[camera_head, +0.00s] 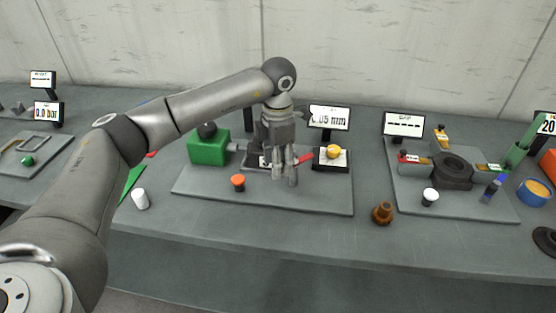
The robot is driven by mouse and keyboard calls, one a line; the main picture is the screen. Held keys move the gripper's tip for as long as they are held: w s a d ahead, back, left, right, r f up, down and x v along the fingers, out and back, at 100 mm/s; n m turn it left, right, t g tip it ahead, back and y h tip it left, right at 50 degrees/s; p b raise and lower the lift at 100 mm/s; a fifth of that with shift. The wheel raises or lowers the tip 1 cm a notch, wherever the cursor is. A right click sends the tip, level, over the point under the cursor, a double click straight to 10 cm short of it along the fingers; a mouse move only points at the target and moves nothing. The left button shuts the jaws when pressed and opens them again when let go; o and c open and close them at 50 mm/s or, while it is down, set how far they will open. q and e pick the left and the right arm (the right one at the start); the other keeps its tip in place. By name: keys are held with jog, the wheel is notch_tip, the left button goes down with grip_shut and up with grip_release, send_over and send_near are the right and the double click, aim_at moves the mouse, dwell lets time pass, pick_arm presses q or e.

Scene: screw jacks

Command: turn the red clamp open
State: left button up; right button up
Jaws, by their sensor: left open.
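A red lever (305,160), which looks like the red clamp, lies slanted on the middle grey plate (320,200), just right of my left gripper's fingers. My left gripper (285,176) points down over the plate and is open. Its fingers are close beside the red lever; I cannot tell whether they touch it. The gripper hides part of the mechanism under it. A green block (208,147) with a dark knob on top stands left of the gripper. My right gripper is not in view.
A yellow knob (333,152) on a black-edged base and a display (329,118) stand right of the gripper. An orange-capped button (238,182) is in front. The right plate (455,207) holds a dark ring and small blocks. A brown piece (382,213) stands between plates.

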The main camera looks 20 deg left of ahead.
pick_arm(q)
notch_tip(320, 180, up, 12)
dwell(0.6)
dwell(0.4)
